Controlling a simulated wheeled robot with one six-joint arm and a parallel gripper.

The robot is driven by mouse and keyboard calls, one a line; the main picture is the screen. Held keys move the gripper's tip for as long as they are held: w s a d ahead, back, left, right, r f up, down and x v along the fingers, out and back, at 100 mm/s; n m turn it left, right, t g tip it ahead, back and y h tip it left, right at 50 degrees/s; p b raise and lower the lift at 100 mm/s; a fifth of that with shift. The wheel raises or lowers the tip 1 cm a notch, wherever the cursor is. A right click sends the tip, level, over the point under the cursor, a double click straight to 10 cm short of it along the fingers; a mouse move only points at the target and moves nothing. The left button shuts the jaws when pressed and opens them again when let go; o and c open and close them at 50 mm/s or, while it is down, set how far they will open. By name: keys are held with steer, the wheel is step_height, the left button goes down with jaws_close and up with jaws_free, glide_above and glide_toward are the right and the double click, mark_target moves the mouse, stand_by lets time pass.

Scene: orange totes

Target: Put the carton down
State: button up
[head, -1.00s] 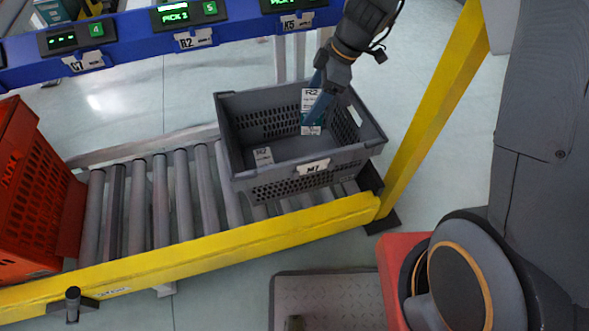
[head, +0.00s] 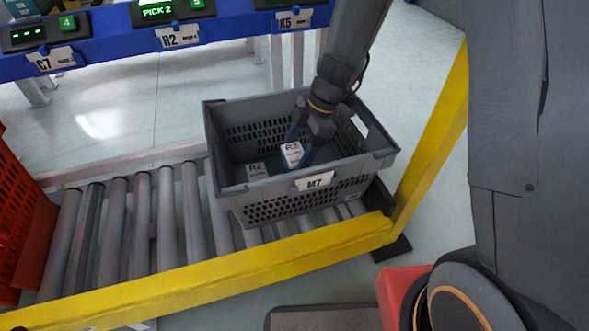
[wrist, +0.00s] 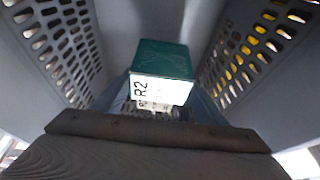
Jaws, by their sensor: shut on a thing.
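My gripper (head: 302,150) reaches down inside the grey tote (head: 352,172), right of its middle, with its blue fingers shut on a carton (head: 292,154). The carton shows a white labelled face in the head view. In the wrist view the carton (wrist: 163,62) is green with a white face marked R2. I cannot tell whether its underside touches the tote floor. A second small carton (head: 256,171), with a whitish face marked R2, lies in the tote to the left of the held one. The tote's front label reads M7.
The tote stands on a roller conveyor (head: 143,225) behind a yellow rail (head: 190,290). A red-orange tote (head: 20,215) is at the far left. A blue beam (head: 110,38) with displays runs behind. Tote walls stand close around my gripper.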

steer(key=shift+f+b, duration=0.6)
steer(key=shift+f, duration=1.4)
steer(key=shift+f+b, duration=0.3)
steer(key=shift+b, duration=0.1)
steer(key=o, duration=1.2)
steer(key=shift+o, duration=0.2)
steer(key=shift+r+p, duration=0.4)
steer(key=shift+p, duration=0.1)
steer(key=p+v, duration=0.3)
steer(key=v, duration=0.8)
steer(key=shift+d+r, duration=0.3)
steer(key=shift+r, duration=0.05)
